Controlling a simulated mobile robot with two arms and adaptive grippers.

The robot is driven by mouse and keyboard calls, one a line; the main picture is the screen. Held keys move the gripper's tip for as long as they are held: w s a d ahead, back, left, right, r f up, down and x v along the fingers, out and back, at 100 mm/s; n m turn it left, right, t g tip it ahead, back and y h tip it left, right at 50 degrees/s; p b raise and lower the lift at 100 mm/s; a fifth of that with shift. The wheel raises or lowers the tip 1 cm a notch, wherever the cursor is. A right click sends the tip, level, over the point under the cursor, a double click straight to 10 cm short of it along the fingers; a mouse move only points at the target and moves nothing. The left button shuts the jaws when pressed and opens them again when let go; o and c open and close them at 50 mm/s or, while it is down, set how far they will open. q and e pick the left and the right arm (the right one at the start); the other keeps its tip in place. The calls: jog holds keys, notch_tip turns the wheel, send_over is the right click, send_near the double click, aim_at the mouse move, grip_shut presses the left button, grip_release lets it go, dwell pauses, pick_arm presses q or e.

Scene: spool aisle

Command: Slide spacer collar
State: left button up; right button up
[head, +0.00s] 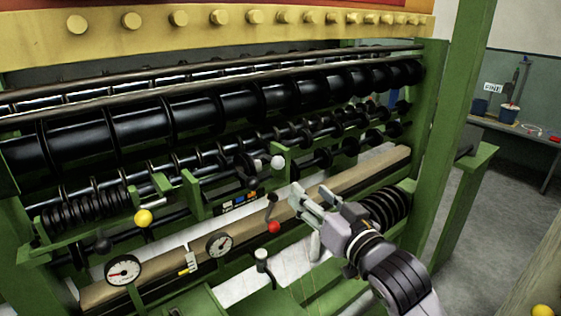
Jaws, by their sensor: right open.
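Black collars and discs sit along several horizontal shafts of a green machine. Some are on a lower shaft (325,157) behind my right gripper. I cannot tell which one is the spacer collar. My right gripper (312,194) reaches in from the lower right, over the wooden beam (384,164). Its pale fingers are open, with no collar visible between them. It hides part of the beam. My left gripper is not in view.
A red-knobbed lever (274,227), dial gauges (123,270), a yellow knob (143,217) and a white knob (278,162) stand close by. A black ribbed stack (386,208) is right of the gripper. A green post (455,130) bounds the right side. Floor beyond is clear.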

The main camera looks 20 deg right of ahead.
aim_at(282, 166)
jog(key=w+p, duration=0.1)
jog(key=w, duration=0.4)
jog(key=w+a, duration=0.1)
jog(key=w, duration=0.4)
jog(key=w+a+p, duration=0.1)
jog(key=w, duration=0.4)
jog(key=shift+w+a+p, duration=0.2)
jog(key=shift+w+p, duration=0.1)
jog(key=shift+w, duration=0.05)
jog(key=shift+c, duration=0.3)
grip_shut()
